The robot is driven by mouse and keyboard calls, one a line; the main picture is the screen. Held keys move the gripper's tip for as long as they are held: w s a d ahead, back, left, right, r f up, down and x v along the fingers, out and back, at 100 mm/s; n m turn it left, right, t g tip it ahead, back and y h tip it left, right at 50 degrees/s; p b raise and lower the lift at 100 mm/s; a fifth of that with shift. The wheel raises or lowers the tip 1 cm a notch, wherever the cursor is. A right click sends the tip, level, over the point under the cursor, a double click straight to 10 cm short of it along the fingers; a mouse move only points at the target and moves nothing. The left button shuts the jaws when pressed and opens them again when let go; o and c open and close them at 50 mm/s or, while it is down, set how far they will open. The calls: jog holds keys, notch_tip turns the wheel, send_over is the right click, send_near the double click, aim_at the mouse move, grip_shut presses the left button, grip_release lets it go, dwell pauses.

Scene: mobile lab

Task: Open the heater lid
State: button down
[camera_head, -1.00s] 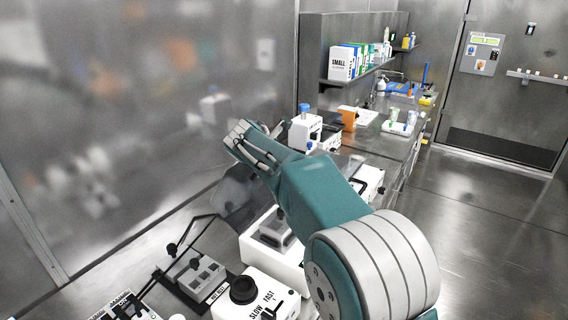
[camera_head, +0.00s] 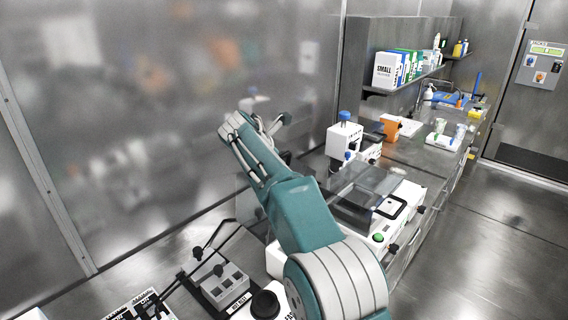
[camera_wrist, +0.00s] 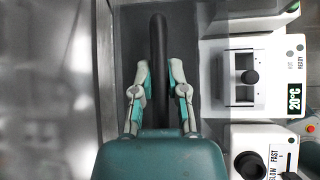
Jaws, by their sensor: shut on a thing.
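In the wrist view my gripper (camera_wrist: 159,82) has its two fingers closed around a long black bar (camera_wrist: 159,38) with a rounded end. What the bar is joined to cannot be made out. To the right stands a white heater-like unit (camera_wrist: 289,72) with a "20°C" display and the word "READY".
A white "SLOW FAST" unit (camera_wrist: 275,158) stands close below the heater. A steel wall (camera_head: 120,130) lies left.

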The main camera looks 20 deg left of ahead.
jog(key=shift+w+a, duration=0.35)
jog(key=shift+a, duration=0.3)
jog(key=shift+w+a, duration=0.3)
jog(key=shift+a, duration=0.3)
jog(key=shift+a+f, duration=0.1)
jog(key=shift+a, duration=0.05)
jog(key=c, duration=0.7)
grip_release()
jog(key=shift+o, duration=0.3)
jog(key=shift+f, duration=0.1)
jog(key=v, duration=1.1)
jog(key=shift+s+r, duration=0.2)
jog(key=shift+s, duration=0.15)
jog(key=shift+a, duration=0.1)
